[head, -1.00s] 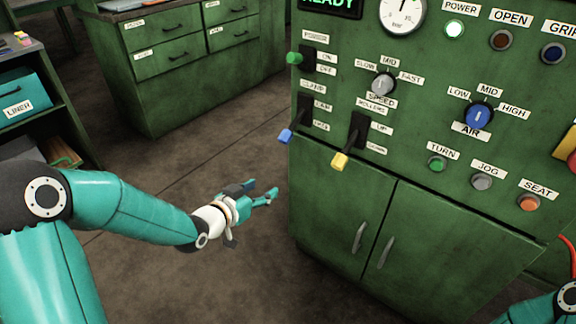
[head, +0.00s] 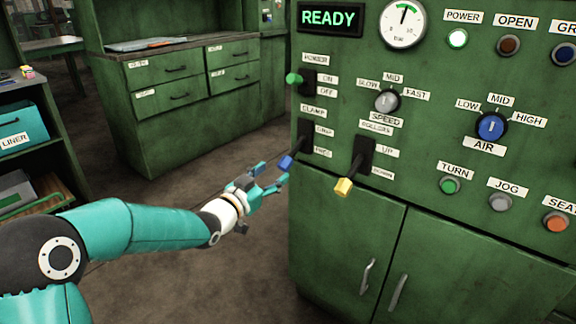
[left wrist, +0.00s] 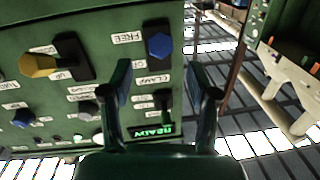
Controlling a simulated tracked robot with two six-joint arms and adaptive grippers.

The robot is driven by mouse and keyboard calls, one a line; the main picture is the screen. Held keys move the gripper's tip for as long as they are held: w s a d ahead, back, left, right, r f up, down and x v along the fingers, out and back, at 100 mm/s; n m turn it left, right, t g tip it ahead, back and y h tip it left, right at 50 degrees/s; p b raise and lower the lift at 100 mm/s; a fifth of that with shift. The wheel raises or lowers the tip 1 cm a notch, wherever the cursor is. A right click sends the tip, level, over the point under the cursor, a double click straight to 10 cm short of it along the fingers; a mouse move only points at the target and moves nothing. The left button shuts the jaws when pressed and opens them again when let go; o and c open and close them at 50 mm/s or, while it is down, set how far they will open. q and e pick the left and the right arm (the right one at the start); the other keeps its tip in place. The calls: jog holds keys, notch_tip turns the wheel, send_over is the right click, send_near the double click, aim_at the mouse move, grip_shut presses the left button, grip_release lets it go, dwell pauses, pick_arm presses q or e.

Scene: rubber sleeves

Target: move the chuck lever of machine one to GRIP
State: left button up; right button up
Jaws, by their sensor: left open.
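The lever under the CLAMP label has a blue tip (head: 286,162) and sits at the left edge of the green machine panel. It points out and down, and its tip is on the FREE side in the left wrist view (left wrist: 159,46), which is upside down. My left gripper (head: 272,174) is open and empty, just left of and below the blue tip. In the left wrist view its two fingers (left wrist: 162,78) stand apart, with the blue tip ahead between their lines. I cannot tell whether they touch it. My right gripper is out of view.
A yellow-tipped ROLLERS lever (head: 344,187) is close on the right, and a green-tipped lever (head: 294,79) is above. The display (head: 331,18) reads READY. A drawer cabinet (head: 180,120) stands behind on the left. The floor between is clear.

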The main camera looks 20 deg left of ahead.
aim_at(281, 167)
pick_arm(q)
jog(key=x, duration=0.7)
jog(key=shift+w, duration=0.15)
